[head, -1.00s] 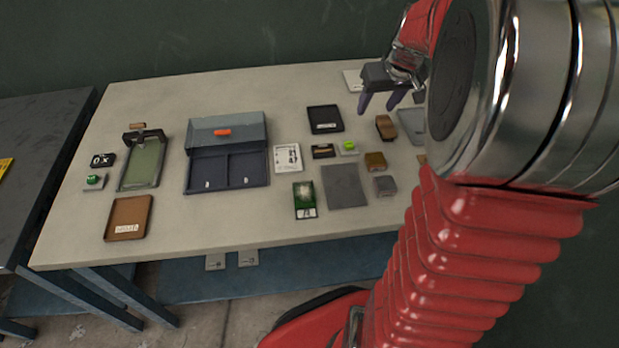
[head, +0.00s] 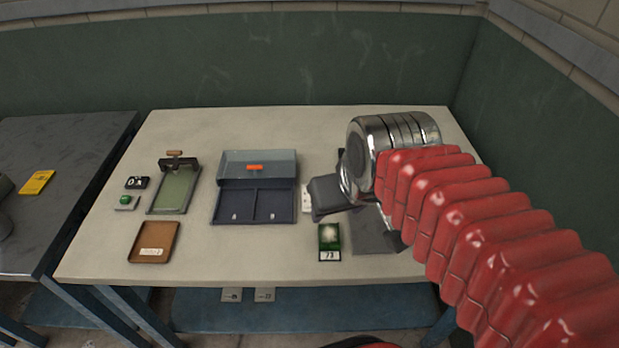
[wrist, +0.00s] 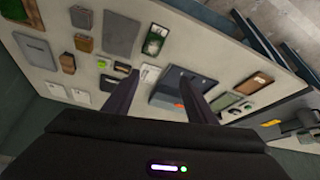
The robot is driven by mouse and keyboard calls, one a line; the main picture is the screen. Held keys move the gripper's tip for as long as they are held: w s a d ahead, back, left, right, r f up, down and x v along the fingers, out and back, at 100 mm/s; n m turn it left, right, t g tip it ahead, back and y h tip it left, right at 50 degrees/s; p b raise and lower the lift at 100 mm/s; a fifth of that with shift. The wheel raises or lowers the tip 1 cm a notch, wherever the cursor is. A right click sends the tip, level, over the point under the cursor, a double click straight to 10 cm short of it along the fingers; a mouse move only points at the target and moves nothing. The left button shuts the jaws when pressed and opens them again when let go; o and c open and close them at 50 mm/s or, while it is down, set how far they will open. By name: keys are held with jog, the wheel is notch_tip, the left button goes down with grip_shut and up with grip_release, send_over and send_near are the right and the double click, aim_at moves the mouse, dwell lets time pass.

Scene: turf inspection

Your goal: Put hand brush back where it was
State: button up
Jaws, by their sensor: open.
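I cannot pick out a hand brush for certain. In the wrist view a small brown block (wrist: 67,63) lies on the table and could be it; another brown block (wrist: 83,42) lies close by. In the head view my arm hides that part of the table. My gripper (wrist: 163,84) is open, with nothing between its two fingers, above the table.
The pale table (head: 205,262) holds an open box (head: 255,205), a green tray (head: 174,190), a brown tray (head: 154,242), a green card (head: 329,238) and a grey pad (head: 375,235). A dark table (head: 60,150) stands left.

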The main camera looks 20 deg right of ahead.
jog(key=s+a, duration=0.2)
jog(key=s, duration=0.1)
jog(key=shift+s+a+f, duration=0.1)
jog(key=shift+s+f, duration=0.1)
jog(key=shift+f, duration=0.2)
dwell(0.4)
